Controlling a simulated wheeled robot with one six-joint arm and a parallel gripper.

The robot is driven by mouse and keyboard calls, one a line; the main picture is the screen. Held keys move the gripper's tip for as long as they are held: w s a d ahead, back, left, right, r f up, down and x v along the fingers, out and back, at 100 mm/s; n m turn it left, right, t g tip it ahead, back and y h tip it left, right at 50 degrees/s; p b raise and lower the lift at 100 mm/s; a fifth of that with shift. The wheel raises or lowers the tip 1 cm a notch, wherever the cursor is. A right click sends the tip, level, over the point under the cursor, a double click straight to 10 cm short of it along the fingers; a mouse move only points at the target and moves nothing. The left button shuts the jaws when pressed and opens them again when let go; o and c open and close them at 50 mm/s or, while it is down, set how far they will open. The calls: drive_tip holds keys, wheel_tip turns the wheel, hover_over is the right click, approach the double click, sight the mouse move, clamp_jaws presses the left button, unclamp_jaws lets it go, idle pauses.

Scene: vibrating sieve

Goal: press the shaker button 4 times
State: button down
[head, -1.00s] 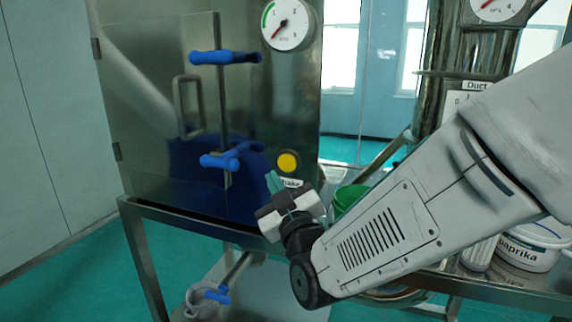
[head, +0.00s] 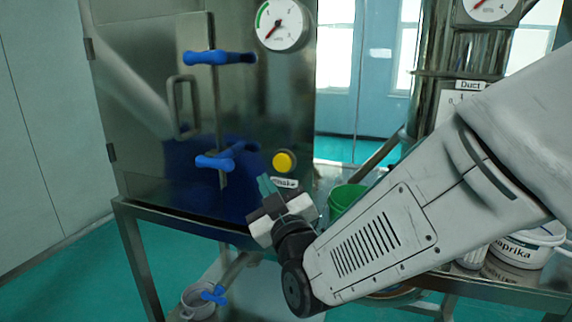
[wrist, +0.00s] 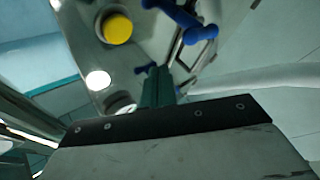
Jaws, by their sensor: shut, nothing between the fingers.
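The shaker button (head: 284,162) is a round yellow button on the front of the steel cabinet (head: 150,130), with a small label (head: 285,184) under it. It also shows in the wrist view (wrist: 117,29), at the upper left. My gripper (head: 266,184) has teal fingers that are shut and empty. In the head view the fingertips are just below and left of the button, near the label. In the wrist view the fingers (wrist: 158,88) point toward the cabinet, below and right of the button. A gap shows between the fingers and the button.
Blue clamp handles (head: 220,57) and a metal door handle (head: 183,107) stick out from the cabinet front. A pressure gauge (head: 282,25) is above the button. A green bucket (head: 345,199) and a paprika tub (head: 528,248) stand at the right.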

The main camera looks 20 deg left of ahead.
sight(278, 162)
drive_tip(key=w, duration=0.6)
drive_tip(key=shift+w+d, duration=0.2)
drive_tip(key=shift+d, duration=0.05)
drive_tip(key=shift+w, duration=0.1)
idle(1.7)
drive_tip(key=shift+w, duration=0.35)
drive_tip(key=shift+w+d, duration=0.15)
drive_tip(key=shift+w, duration=0.65)
idle(0.9)
drive_tip(key=shift+s, duration=1.25)
drive_tip(key=shift+s, duration=0.1)
drive_tip(key=s, duration=0.4)
drive_tip(key=shift+s+a, duration=0.3)
drive_tip(key=shift+s, duration=0.1)
